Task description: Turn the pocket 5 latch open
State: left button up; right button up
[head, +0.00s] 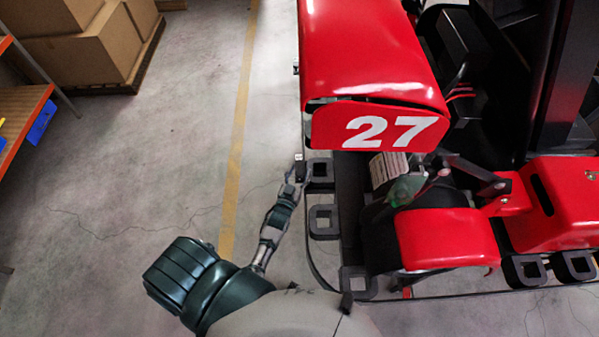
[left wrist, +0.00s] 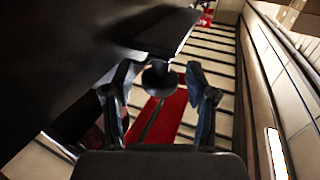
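My left gripper (head: 299,167) reaches forward to the left edge of the kart stand, beside the farthest visible black square pocket (head: 320,174) on that side. In the left wrist view its two fingers (left wrist: 164,68) are spread, with a dark rounded knob-like part (left wrist: 158,77) between them, under a dark flat plate (left wrist: 168,30). A gap shows between the knob and the right finger; contact on the left side is unclear. I cannot tell whether this part is the pocket 5 latch, and no pocket numbers are readable. My right gripper is not in view.
More square pockets (head: 323,222) line the stand's left and front edges. A red kart bodywork panel marked 27 (head: 381,128) rises close to the right of my gripper. The floor (head: 150,150) to the left is clear up to the shelf (head: 20,105) and boxes (head: 85,40).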

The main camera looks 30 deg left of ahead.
pick_arm(q)
jog(key=s+d, duration=0.2)
jog(key=s, duration=0.9)
jog(key=shift+s, duration=0.4)
